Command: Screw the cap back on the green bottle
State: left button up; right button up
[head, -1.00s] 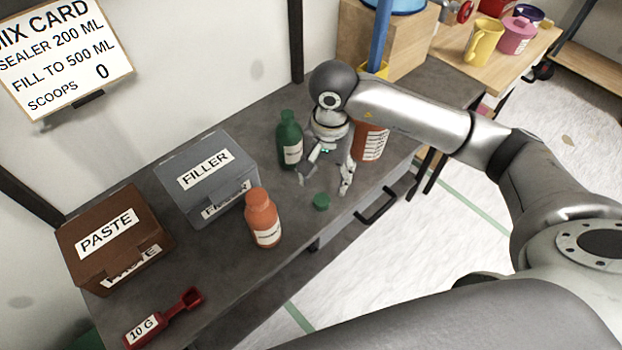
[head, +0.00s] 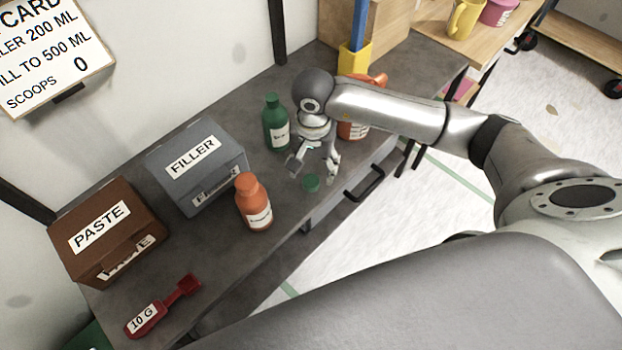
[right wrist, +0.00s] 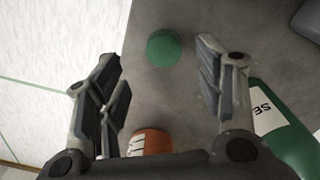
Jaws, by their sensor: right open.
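The green bottle (head: 275,124) stands upright on the grey bench, left of my right gripper; it also shows at the right of the right wrist view (right wrist: 284,130). The green cap (head: 311,183) lies on the bench near its front edge, apart from the bottle. In the right wrist view the cap (right wrist: 163,47) shows beyond and between the fingertips. My right gripper (head: 313,168) is open and empty, pointing down just behind the cap. It does not touch the cap. My left gripper is not in view.
An orange bottle (head: 254,203) stands left of the cap. The filler box (head: 206,178), paste box (head: 108,240) and red scoop (head: 160,307) are further left. An orange container (head: 352,130) stands behind my right wrist. The bench's front edge is close to the cap.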

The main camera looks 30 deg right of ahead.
aim_at(311, 181)
jog(key=shift+f, duration=0.15)
jog(key=f, duration=0.1)
jog(key=f+p, duration=0.1)
jog(key=f, duration=0.1)
jog(key=f+p, duration=0.1)
jog(key=shift+a+f, duration=0.15)
jog(key=shift+a, duration=0.1)
jog(key=shift+w+f, duration=0.1)
jog(key=shift+f, duration=0.2)
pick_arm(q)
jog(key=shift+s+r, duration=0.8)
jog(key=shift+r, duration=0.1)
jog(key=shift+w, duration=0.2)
pick_arm(e)
jog(key=c, duration=0.8)
